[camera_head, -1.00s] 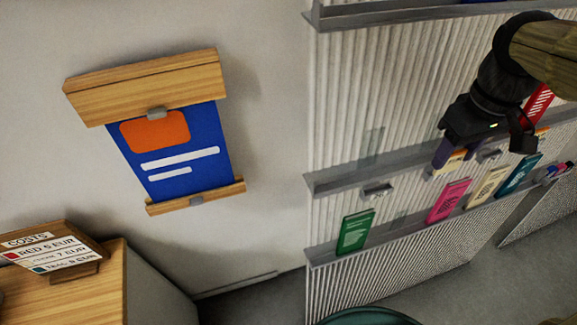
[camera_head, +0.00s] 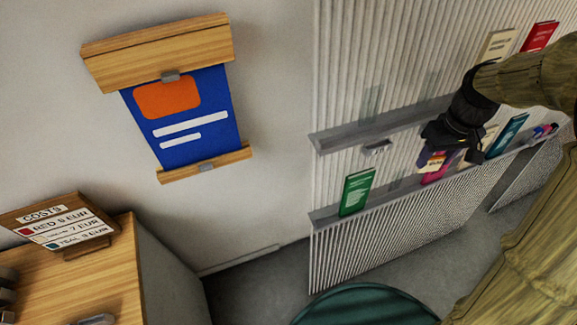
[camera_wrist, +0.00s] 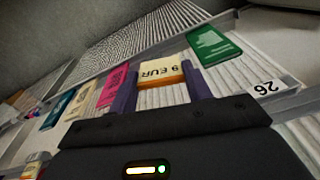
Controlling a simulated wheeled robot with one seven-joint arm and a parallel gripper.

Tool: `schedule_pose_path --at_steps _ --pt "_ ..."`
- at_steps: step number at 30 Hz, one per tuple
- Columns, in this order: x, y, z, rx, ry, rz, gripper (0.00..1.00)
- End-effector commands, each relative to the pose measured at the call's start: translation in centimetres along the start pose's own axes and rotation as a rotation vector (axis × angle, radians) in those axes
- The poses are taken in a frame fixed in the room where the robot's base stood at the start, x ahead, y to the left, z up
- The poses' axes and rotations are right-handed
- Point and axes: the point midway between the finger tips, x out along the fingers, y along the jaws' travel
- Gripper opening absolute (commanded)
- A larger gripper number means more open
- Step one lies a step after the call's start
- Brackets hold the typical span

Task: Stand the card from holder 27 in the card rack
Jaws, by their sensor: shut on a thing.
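My gripper (camera_head: 436,160) is shut on a small cream card (camera_head: 434,162) with an orange edge, in front of the lower shelf of the ribbed wall. In the wrist view my gripper (camera_wrist: 161,88) has the card (camera_wrist: 160,72) between its two dark fingers, and "9 EUR" reads upside down on it. A small holder (camera_head: 377,147) sits under the upper shelf; in the wrist view a holder label (camera_wrist: 268,87) reads 26. I see no label 27, and I cannot pick out the card rack.
The lower shelf (camera_head: 327,213) bears a green book (camera_head: 357,191), a pink book partly behind my gripper, and a teal book (camera_head: 506,136). The upper shelf (camera_head: 330,141) juts out above. A price sign (camera_head: 62,230) stands on a wooden cabinet at left. A teal round thing (camera_head: 365,305) is below.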

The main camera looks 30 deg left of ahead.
Motion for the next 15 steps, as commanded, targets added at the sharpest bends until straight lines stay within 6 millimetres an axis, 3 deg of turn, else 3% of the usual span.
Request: schedule_pose_path --at_steps 8,15 --pt "9.4 3.1 1.1 0.131 -0.009 -0.007 0.28" --pt "20.0 5.6 4.7 0.291 -0.013 -0.001 0.28"
